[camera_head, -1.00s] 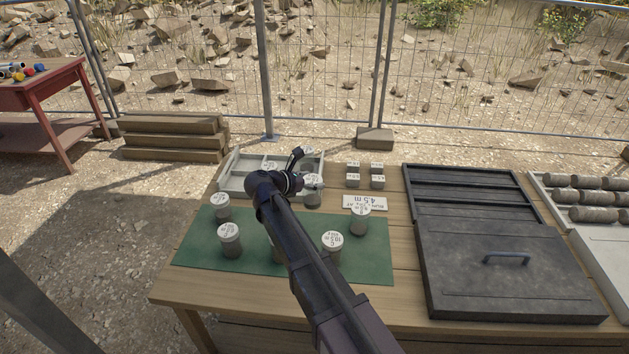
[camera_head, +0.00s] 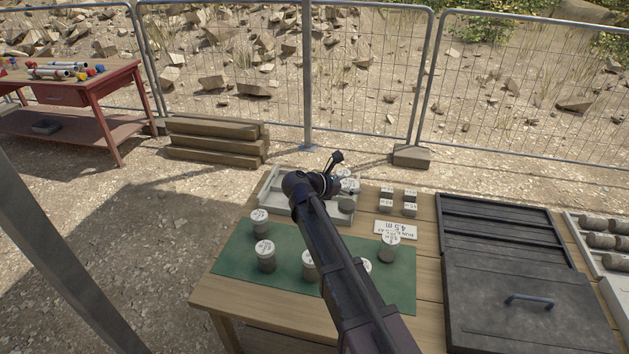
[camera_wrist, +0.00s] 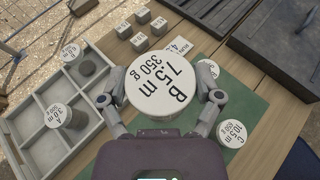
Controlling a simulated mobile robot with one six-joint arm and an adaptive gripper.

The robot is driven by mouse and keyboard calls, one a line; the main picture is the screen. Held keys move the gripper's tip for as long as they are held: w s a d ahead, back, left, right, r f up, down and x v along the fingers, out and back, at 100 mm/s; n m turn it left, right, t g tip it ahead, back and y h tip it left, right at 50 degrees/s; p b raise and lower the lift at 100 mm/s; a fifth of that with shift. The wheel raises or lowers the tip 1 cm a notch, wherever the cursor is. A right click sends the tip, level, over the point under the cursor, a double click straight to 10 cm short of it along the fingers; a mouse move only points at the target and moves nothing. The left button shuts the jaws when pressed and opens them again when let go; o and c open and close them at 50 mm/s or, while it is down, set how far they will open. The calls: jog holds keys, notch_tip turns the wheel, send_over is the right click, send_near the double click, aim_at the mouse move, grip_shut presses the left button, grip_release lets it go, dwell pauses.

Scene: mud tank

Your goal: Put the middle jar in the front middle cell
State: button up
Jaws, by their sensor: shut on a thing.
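The jar labelled B, 7.5 m, 350 g (camera_wrist: 158,80) has a white lid and is held upright between the two fingers of my gripper (camera_wrist: 160,98). In the head view this jar (camera_head: 347,202) shows just right of my wrist, by the front right of the tray; its height above it I cannot tell. The pale tray with cells (camera_head: 272,203) also shows at the left of the wrist view (camera_wrist: 32,132). A jar marked A, 3.0 m (camera_wrist: 65,116) and another lidded jar (camera_wrist: 78,60) stand in cells there. My arm hides part of the tray in the head view.
On the green mat (camera_head: 235,258) stand several lidded jars, such as one at its left (camera_head: 266,256) and one at its right (camera_head: 390,248). Small labelled blocks (camera_head: 386,200) and a 4.5 m sign (camera_head: 395,229) lie right of the tray. A dark lidded case (camera_head: 525,300) is farther right.

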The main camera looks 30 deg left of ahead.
notch_tip(320, 180, up, 19)
jog(key=p, duration=1.7)
jog(key=shift+f, duration=0.15)
